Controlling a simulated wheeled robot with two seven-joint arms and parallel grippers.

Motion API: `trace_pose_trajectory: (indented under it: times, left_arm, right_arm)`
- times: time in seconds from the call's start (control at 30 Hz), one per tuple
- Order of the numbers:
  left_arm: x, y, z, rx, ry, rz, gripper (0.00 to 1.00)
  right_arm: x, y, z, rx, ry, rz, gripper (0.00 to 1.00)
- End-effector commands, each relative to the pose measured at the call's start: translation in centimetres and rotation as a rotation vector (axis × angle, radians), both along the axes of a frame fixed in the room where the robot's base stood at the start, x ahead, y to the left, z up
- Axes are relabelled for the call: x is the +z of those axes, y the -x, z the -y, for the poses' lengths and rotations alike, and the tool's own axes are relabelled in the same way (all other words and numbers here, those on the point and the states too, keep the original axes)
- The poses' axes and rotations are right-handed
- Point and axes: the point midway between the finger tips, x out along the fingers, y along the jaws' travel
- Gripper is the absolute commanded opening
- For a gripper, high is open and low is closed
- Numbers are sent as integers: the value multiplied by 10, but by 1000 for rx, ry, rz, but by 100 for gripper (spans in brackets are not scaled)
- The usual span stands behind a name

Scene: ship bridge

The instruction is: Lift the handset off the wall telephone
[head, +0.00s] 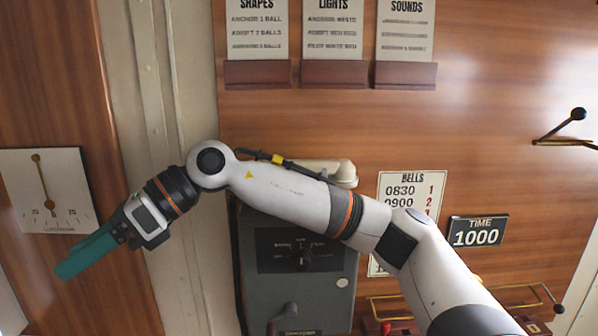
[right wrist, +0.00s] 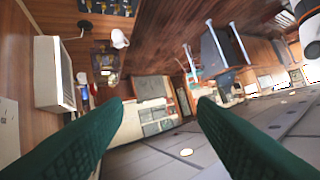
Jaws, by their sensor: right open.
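The grey wall telephone (head: 330,282) hangs on the wood panel at the lower middle of the head view, with a dial plate on its front. The cream handset (head: 342,170) lies across its top; only its right part shows, and my right forearm hides the rest. My right gripper (head: 72,264) is well left of the telephone, past the pale vertical strip, and points down-left. Its green fingers are open and empty, with a wide gap in the right wrist view (right wrist: 160,112). No telephone can be made out there. My left gripper is out of view.
An inclinometer plate (head: 45,190) is near my right gripper on the left panel. A bells card (head: 408,186) and a time plate (head: 477,231) are right of the telephone. Brass rails (head: 510,306) stick out at lower right. Card holders (head: 333,74) line the top.

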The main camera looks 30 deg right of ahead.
Motion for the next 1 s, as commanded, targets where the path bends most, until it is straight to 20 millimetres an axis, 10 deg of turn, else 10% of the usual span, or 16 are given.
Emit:
trace_pose_trajectory:
  times: [0.23, 0.5, 0.67, 1.0]
  left_arm:
    - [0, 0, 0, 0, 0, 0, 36]
    - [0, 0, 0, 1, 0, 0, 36]
    - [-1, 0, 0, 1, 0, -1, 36]
    - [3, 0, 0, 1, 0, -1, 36]
  right_arm:
    - [61, -34, 154, -156, 651, 233, 52]
    - [145, 6, 305, -390, 1059, 174, 52]
    - [156, 22, 332, -435, 1120, 135, 52]
    - [110, 6, 335, -436, 1127, 132, 52]
